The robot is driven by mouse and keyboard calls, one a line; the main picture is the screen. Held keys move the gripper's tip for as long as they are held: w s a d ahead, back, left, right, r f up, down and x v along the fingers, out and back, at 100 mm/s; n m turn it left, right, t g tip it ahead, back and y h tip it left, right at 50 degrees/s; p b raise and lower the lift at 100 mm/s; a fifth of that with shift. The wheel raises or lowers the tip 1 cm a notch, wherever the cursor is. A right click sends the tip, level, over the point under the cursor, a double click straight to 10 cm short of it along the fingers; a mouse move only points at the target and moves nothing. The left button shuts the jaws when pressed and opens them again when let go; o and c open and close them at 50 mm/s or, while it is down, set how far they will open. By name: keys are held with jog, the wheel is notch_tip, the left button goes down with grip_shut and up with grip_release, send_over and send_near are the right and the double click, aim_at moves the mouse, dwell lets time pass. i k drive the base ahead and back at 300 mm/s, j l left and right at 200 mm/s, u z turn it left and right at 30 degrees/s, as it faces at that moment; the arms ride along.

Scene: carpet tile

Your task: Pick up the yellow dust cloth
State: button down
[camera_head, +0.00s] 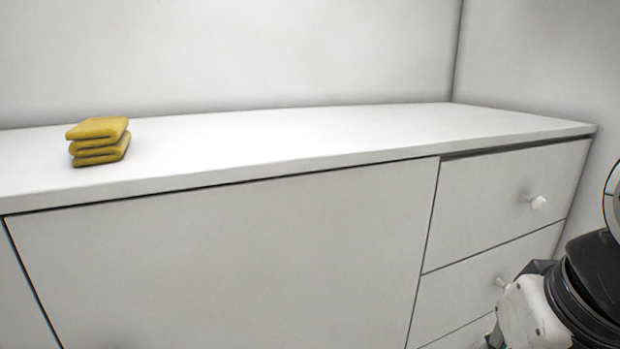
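The yellow dust cloth (98,141) lies folded in a small layered stack on the white cabinet top, at the left of the head view. Nothing touches it or covers it. Part of my arm shows at the lower right, in front of the drawers and far from the cloth. The fingertips of my gripper cannot be made out in this view.
The white cabinet top (300,135) is bare to the right of the cloth. A white wall stands behind it and another at the right. Below are a large flat front panel (230,260) and drawers with round white knobs (538,202) that stick out.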

aim_at(96, 141)
jog(key=u, duration=1.35)
